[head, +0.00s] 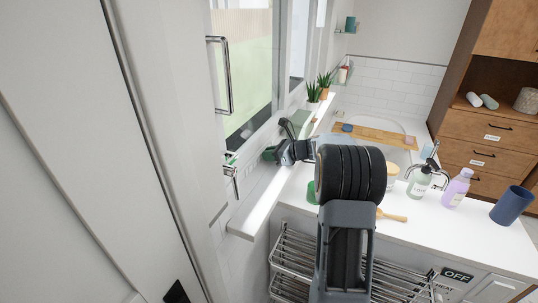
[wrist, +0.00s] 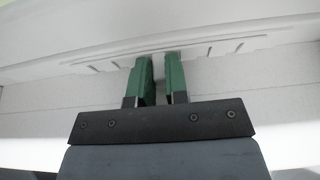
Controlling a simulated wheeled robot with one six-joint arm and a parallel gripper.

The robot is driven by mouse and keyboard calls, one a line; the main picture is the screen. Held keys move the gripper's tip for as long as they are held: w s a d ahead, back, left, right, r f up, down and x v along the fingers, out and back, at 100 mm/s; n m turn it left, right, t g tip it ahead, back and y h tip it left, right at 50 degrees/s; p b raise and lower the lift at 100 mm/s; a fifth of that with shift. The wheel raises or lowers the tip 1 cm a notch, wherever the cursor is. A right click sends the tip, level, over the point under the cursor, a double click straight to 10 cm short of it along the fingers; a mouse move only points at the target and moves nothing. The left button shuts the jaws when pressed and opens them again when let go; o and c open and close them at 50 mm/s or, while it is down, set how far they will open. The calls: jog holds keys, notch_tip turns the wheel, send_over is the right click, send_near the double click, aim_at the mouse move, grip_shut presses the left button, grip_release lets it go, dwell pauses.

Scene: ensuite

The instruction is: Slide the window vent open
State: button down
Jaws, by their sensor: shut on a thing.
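The window vent (wrist: 215,47) is a long white strip with short dark slots, running across the top of the wrist view. My gripper (wrist: 160,62) has green fingertips that reach the vent's lower edge, a small gap between them. It is shut on the vent's slider, a small pale piece mostly hidden between the fingertips. In the head view my gripper (head: 277,142) is at the lower part of the window (head: 247,75), above the white sill. The vent itself is too small to make out there.
A chrome handle (head: 221,75) stands out left of my gripper. Potted plants (head: 313,96) stand on the sill beyond it. A white counter (head: 450,232) to the right holds a soap dispenser (head: 420,185), a purple bottle (head: 456,188) and a blue cup (head: 511,206). A towel rack (head: 295,262) lies below.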

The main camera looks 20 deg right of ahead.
jog(key=shift+w+d+r+p, duration=0.1)
jog(key=shift+w+d+p, duration=0.35)
jog(key=shift+d, duration=0.15)
jog(key=shift+w, duration=0.15)
jog(key=shift+a, duration=0.15)
jog(key=c, duration=1.1)
grip_release()
jog(key=b+v, duration=0.2)
jog(key=v, duration=1.2)
